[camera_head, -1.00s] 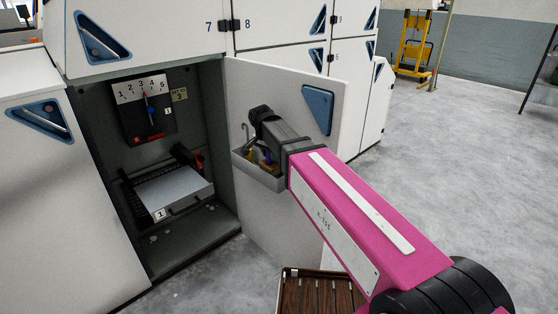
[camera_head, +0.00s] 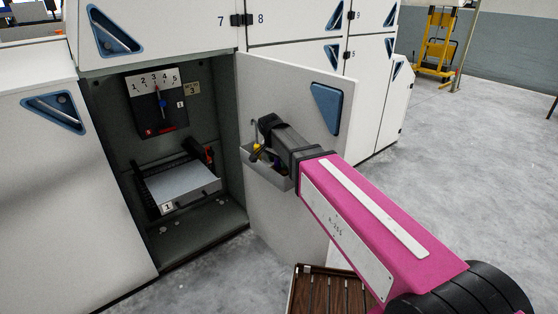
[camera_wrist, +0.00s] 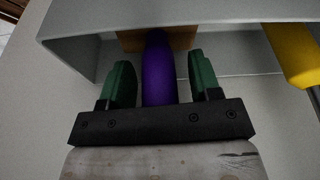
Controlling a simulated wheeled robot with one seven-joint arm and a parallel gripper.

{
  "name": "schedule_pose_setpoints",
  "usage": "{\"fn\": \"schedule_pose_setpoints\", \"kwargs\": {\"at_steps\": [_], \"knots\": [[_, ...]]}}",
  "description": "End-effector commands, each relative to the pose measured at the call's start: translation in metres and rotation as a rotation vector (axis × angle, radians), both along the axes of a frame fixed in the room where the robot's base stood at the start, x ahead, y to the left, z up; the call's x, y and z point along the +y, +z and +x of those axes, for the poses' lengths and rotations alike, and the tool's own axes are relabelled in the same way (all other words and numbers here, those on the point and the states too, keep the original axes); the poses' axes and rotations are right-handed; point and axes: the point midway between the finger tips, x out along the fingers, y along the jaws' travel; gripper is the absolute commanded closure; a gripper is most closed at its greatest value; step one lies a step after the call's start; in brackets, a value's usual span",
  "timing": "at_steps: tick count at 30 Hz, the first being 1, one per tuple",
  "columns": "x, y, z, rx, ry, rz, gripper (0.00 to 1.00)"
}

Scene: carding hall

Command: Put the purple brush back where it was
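The purple brush (camera_wrist: 157,68) stands in the grey bin (camera_head: 267,175) on the inside of the open cabinet door. In the wrist view its purple handle points toward me, with a tan wooden part behind it at the bin (camera_wrist: 85,50). My gripper (camera_wrist: 160,82) has its two green fingers on either side of the handle, with a visible gap on each side.
A yellow-handled tool (camera_wrist: 292,55) is beside the brush in the bin. The open door (camera_head: 285,105) carries a blue handle pad. The cabinet holds a dial (camera_head: 156,100) and a grey drawer (camera_head: 180,187). A slatted brown crate (camera_head: 325,290) is on the floor below my arm.

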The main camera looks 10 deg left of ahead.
Motion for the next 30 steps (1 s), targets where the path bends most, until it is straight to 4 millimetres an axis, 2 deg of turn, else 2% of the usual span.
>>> {"fn": "schedule_pose_setpoints", "kwargs": {"at_steps": [8, 13, 30], "knots": [[0.000, 0.001, 0.000, 0.000, 0.000, 0.000, 0.43], [0.001, 0.011, -0.002, -0.001, 0.000, 0.001, 0.43], [0.013, 0.095, -0.022, -0.001, 0.000, 0.001, 0.43]]}}
